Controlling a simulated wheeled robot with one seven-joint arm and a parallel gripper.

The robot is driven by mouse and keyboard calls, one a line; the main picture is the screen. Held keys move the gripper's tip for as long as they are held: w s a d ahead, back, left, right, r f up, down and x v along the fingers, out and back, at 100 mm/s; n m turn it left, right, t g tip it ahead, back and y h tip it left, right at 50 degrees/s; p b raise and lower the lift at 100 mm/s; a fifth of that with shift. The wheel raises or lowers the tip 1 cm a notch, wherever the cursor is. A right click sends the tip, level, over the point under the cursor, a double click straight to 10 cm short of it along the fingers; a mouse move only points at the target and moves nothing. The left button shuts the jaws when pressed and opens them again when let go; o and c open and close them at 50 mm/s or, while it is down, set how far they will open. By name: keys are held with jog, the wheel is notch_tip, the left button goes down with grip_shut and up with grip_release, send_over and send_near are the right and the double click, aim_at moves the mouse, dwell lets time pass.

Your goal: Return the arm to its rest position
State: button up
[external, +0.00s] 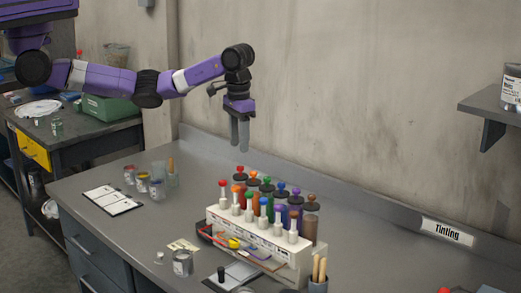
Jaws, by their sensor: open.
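My purple and black arm reaches in from the upper left. My gripper (239,133) hangs fingers-down in the air above the back of the grey bench (130,238), close in the picture to the wall. It looks empty, with nothing visible between its grey fingers. The fingers appear near each other from this angle, and the gap is hard to see. Below and to the right of the gripper stands a white rack (285,252) with several colourant bottles in and behind it. The fingertips are apart from the bottle tops.
Small jars (143,182) and an open notebook (113,200) lie on the bench's left part. A can (183,262) and a cup of sticks (318,284) stand near the front. A wall shelf (488,108) holds a tin at right. A green box (110,108) sits on the left bench.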

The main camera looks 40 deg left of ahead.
jog(key=shift+r, duration=0.35)
dwell(0.4)
